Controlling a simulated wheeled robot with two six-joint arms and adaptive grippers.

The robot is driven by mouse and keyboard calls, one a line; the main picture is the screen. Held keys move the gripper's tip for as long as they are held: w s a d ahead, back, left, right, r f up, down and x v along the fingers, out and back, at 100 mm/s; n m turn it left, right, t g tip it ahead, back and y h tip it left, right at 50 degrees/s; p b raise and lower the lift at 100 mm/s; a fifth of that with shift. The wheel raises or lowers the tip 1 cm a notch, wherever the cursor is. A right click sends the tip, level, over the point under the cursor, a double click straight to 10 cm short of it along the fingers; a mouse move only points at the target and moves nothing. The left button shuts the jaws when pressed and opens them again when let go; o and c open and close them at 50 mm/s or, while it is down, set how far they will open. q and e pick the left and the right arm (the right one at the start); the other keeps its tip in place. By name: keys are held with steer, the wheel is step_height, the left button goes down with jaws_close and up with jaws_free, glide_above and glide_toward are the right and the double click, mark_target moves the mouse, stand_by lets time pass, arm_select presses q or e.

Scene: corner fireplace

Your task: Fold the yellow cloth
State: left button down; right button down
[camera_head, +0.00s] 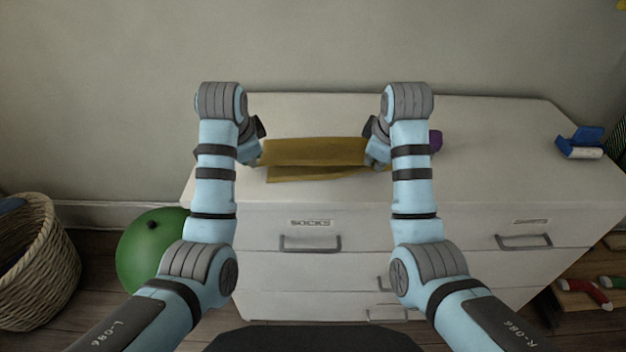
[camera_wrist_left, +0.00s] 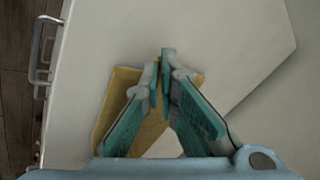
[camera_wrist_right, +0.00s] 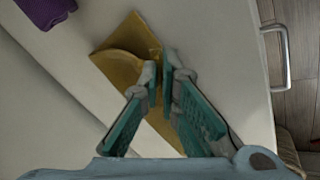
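The yellow cloth (camera_head: 315,152) lies on the white dresser top between my two grippers. In the head view its upper layer looks lifted and bent over a lower strip, with a dark gap between them. My left gripper (camera_head: 257,155) is at the cloth's left edge; in the left wrist view its fingertips (camera_wrist_left: 162,62) are nearly together with cloth between them. My right gripper (camera_head: 374,160) is at the right edge; in the right wrist view its fingertips (camera_wrist_right: 162,62) close on the cloth (camera_wrist_right: 122,58), which curls up beside them. My fingers hide parts of both edges.
A purple item (camera_head: 435,141) lies just right of my right arm, also in the right wrist view (camera_wrist_right: 45,10). A blue and white object (camera_head: 580,145) sits far right on the dresser (camera_head: 500,170). A green ball (camera_head: 150,255) and wicker basket (camera_head: 50,270) stand left. The dresser's right side is mostly clear.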

arm_select(q)
steer(key=shift+w+f, duration=0.2)
steer(key=shift+f, duration=0.2)
arm_select(e)
steer(key=shift+w+f, duration=0.25)
steer(key=shift+f, duration=0.15)
arm_select(q)
steer(key=shift+w+a+f, duration=0.1)
steer(key=shift+w+a, duration=0.05)
steer(key=shift+w, duration=0.15)
arm_select(e)
steer(key=shift+w+f, duration=0.1)
steer(key=shift+w, duration=0.25)
arm_select(q)
steer(key=c, duration=1.5)
jaws_free()
steer(key=shift+s+r, duration=0.2)
steer(key=shift+s, duration=0.05)
arm_select(e)
steer(key=c, duration=1.5)
jaws_free()
steer(key=shift+s+a+r, duration=0.15)
steer(key=shift+s+r, duration=0.05)
steer(key=shift+s, duration=0.1)
steer(key=shift+w, duration=0.1)
arm_select(q)
steer(key=shift+w+f, duration=0.1)
arm_select(e)
steer(key=shift+f, duration=0.1)
